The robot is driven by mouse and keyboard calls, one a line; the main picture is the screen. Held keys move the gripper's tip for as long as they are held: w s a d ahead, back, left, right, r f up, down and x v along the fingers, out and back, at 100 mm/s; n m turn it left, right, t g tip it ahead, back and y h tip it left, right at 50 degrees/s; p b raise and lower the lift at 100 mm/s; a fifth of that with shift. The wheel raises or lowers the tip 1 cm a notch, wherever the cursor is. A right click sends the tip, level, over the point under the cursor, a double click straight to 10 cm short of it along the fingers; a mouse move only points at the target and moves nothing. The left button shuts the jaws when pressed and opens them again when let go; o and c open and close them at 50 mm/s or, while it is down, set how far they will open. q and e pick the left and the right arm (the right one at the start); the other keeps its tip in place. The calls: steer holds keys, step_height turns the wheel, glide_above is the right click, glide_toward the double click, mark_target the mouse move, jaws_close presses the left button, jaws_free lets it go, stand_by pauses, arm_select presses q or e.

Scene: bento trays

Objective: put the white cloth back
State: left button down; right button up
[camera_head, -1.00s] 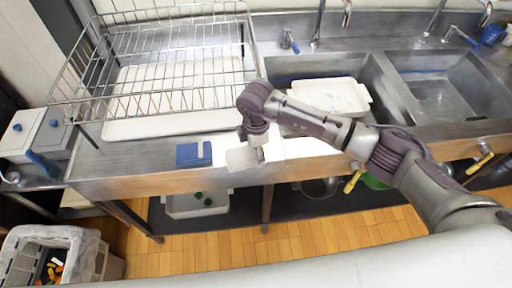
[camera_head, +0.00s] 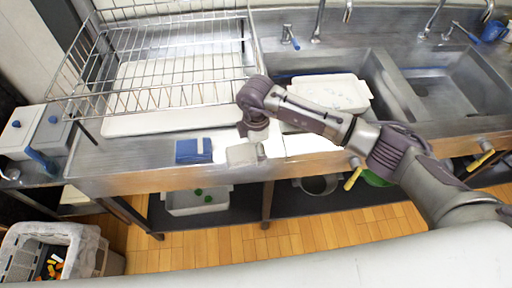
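A small white cloth (camera_head: 241,155) lies at the front edge of the steel counter, just right of a folded blue cloth (camera_head: 188,152) with a pale strip at its right end. My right gripper (camera_head: 258,146) comes in from the right and points down at the white cloth's right side, touching or very close to it. The fingers are small and partly hidden by the wrist, so their opening does not show clearly. My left gripper is not in view.
A wire rack (camera_head: 160,100) stands over a white tray (camera_head: 170,121) on the left. A white basin (camera_head: 330,93) sits at the left sink. A bright white area (camera_head: 312,144) lies beneath my forearm. Grey boxes (camera_head: 52,130) stand far left.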

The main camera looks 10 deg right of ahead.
step_height(320, 180, up, 13)
steer(key=b, duration=0.2)
steer(key=shift+r, duration=0.2)
